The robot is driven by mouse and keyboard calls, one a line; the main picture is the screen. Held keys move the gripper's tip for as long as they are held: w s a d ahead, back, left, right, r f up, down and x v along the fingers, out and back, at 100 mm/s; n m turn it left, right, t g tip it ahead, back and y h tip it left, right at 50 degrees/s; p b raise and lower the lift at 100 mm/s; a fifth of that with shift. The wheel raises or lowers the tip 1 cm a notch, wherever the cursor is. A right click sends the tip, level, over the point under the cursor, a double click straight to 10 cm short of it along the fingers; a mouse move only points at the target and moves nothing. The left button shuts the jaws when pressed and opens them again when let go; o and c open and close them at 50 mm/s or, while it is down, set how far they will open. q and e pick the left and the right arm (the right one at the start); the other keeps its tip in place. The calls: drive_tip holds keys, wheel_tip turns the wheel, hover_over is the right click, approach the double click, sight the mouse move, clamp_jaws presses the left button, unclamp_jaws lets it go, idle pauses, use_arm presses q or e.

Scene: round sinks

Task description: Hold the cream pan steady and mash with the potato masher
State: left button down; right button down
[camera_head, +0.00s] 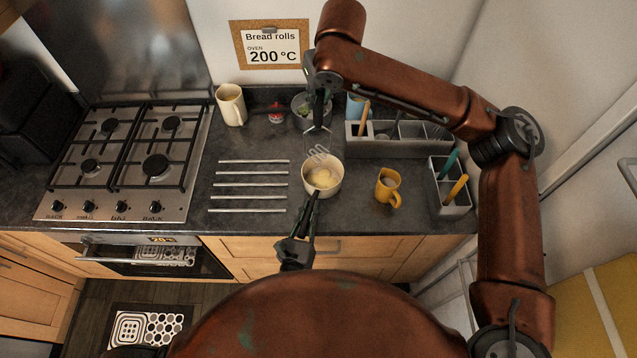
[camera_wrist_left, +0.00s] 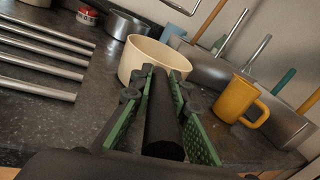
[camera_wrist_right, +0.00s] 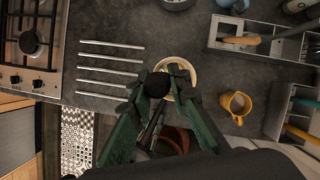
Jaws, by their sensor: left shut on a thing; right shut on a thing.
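The cream pan (camera_head: 308,184) stands on the dark counter with pale yellow food (camera_head: 322,177) in it. It also shows in the left wrist view (camera_wrist_left: 140,66). Its black handle (camera_wrist_left: 163,120) points toward me. My left gripper (camera_head: 302,236) is shut on that handle. My right gripper (camera_head: 321,84) is shut on the dark handle of the potato masher (camera_head: 317,143). The masher hangs with its wire head down, seen at the back rim of the pan and apparently above the food. In the right wrist view the masher's dark handle end (camera_wrist_right: 158,84) hides part of the pan.
A yellow mug (camera_head: 386,188) stands right of the pan. Metal bars (camera_head: 248,185) lie on the counter to the left, beside the gas hob (camera_head: 130,160). A grey pot (camera_head: 301,112), a cream mug (camera_head: 231,106) and utensil caddies (camera_head: 400,152) stand around the back and right.

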sight(302, 237)
drive_tip(key=shift+w, duration=0.1)
drive_tip(key=w+d+r, duration=0.1)
drive_tip(key=w+r, duration=0.3)
drive_tip(key=w, duration=0.2)
drive_tip(key=shift+w, duration=0.4)
idle(0.6)
drive_tip(key=shift+d, duration=0.1)
use_arm(q)
drive_tip(key=c, duration=1.8)
unclamp_jaws()
drive_tip(key=shift+o, duration=0.2)
